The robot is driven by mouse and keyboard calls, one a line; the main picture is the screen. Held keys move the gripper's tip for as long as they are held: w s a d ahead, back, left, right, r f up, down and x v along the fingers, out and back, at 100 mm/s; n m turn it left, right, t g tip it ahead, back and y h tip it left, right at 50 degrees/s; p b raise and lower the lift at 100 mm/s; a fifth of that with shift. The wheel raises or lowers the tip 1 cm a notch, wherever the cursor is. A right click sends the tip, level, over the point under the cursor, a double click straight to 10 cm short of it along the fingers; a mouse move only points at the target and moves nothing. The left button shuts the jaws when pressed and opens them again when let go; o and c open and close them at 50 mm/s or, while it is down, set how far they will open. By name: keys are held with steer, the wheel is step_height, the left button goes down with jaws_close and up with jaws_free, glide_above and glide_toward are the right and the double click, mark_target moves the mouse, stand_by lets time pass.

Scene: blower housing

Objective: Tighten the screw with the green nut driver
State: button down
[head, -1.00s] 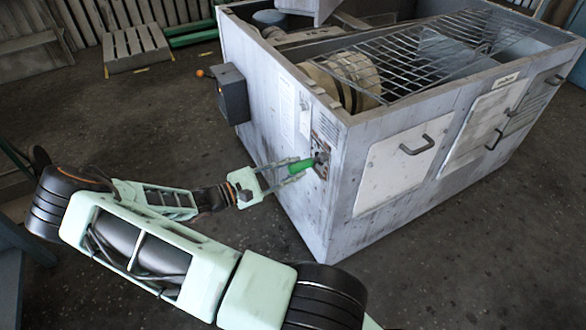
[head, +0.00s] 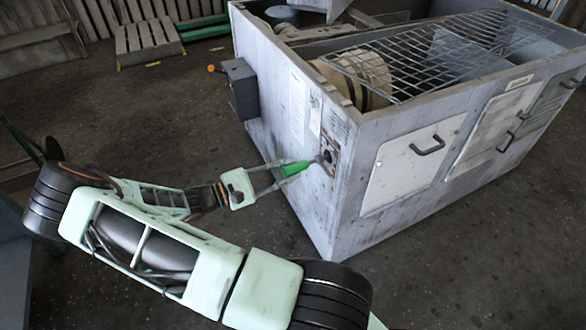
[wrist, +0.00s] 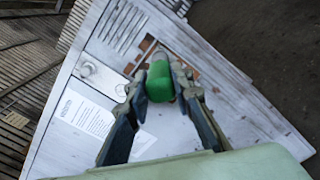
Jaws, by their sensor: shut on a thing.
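My gripper (head: 296,169) is shut on the green nut driver (head: 294,170) in front of the narrow end face of the blower housing (head: 275,140). In the wrist view the driver's green handle (wrist: 160,82) sits between the two fingers (wrist: 157,95). The driver's shaft points at a dark recessed panel (head: 327,157) with a rusty brown frame near the housing's corner. The tip is at or very near that panel; I cannot tell whether it touches. The screw itself is hidden or too small to make out.
A grey switch box (head: 240,88) with an orange knob sticks out from the same face, left of the panel. A wire grid (head: 430,60) lies over the open top. A white door (head: 412,165) with a handle is on the long side. Pallets (head: 147,42) stand behind.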

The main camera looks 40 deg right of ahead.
steer(key=v, duration=0.8)
steer(key=shift+a+b, duration=0.35)
steer(key=shift+b, duration=0.05)
steer(key=shift+r, duration=0.1)
